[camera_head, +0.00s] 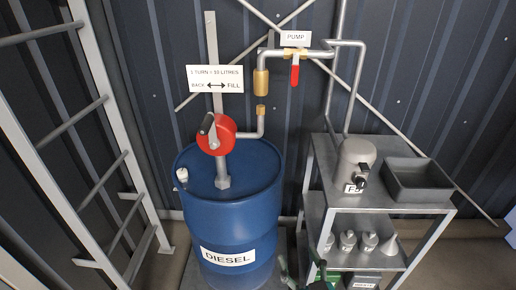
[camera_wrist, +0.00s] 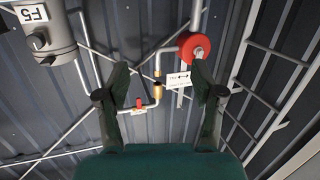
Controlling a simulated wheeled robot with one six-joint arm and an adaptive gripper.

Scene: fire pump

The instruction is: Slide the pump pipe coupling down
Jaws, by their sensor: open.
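The brass pump pipe coupling (camera_head: 261,83) sits on the downward pipe left of the pump sign in the head view. A smaller brass fitting (camera_head: 261,110) tops the bent drum pipe just below it, with a gap between them. In the wrist view, which is turned over, the coupling (camera_wrist: 157,87) shows between my fingers but farther off, near the wall. My gripper (camera_wrist: 162,82) is open and empty, its dark green fingers spread to either side and not touching the coupling. Dark green parts at the bottom of the head view look like my gripper.
A blue diesel drum (camera_head: 232,208) carries a red hand pump (camera_head: 216,134) left of the coupling. A red valve handle (camera_head: 295,74) hangs right of it. A metal shelf (camera_head: 325,195) with a grey can (camera_head: 356,160) and tray (camera_head: 418,194) stands right. A ladder (camera_head: 95,100) is left.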

